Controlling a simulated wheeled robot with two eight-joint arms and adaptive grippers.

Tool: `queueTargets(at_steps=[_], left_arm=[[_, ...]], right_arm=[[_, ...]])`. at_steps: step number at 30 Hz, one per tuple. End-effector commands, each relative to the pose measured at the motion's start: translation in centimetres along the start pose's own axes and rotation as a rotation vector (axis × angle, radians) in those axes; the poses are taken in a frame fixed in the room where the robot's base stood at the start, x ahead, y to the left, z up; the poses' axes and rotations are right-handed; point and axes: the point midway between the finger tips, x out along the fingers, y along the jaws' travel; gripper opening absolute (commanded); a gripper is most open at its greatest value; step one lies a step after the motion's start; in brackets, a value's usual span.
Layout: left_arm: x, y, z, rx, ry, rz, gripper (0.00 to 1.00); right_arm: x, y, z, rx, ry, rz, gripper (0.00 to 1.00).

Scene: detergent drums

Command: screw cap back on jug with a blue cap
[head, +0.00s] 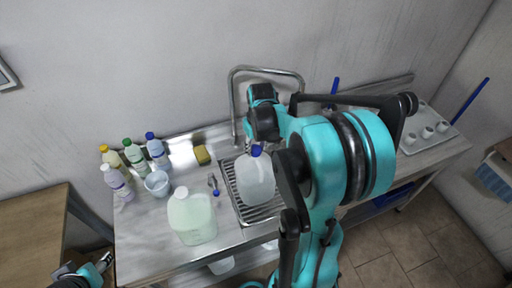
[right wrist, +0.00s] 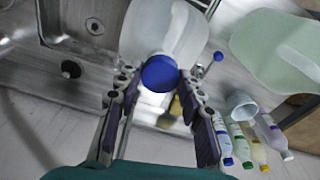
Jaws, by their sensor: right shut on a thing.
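A translucent white jug (head: 255,181) stands upright at the metal sink's drain area. Its blue cap (head: 256,150) is at the mouth of the jug; I cannot tell whether it is threaded on. In the right wrist view the blue cap (right wrist: 160,73) lies between the fingertips, with the jug (right wrist: 165,30) behind it. My right gripper (right wrist: 160,82) is shut on the blue cap; in the head view the arm partly hides the grip. My left gripper (head: 104,262) is at the lower left, away from the jug, too small to read.
A pale green jug (head: 193,218) stands left of the white jug. Several bottles (head: 134,155), a white cup (head: 157,183), a sponge (head: 201,155) and a small blue-tipped item (head: 216,191) are on the counter. A tall faucet (head: 234,100) rises behind. White cups on a tray (head: 427,133) stand right.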

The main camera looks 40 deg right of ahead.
Motion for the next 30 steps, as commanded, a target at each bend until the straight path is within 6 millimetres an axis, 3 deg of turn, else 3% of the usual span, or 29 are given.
queueTargets(at_steps=[13, 24, 30], left_arm=[[0.12, 0.0, 0.08, 0.0, 0.0, 0.0, 0.51], [0.61, 0.0, 0.44, 0.0, 0.0, 0.0, 0.51], [0.6, 0.0, 0.42, 0.0, 0.0, 0.0, 0.51]], right_arm=[[0.04, -0.09, 0.06, 0.099, -0.002, 0.011, 0.28], [0.09, -0.25, 0.03, 0.542, -0.004, 0.066, 0.28], [0.05, -0.24, 0.03, 0.576, -0.004, 0.069, 0.28]])
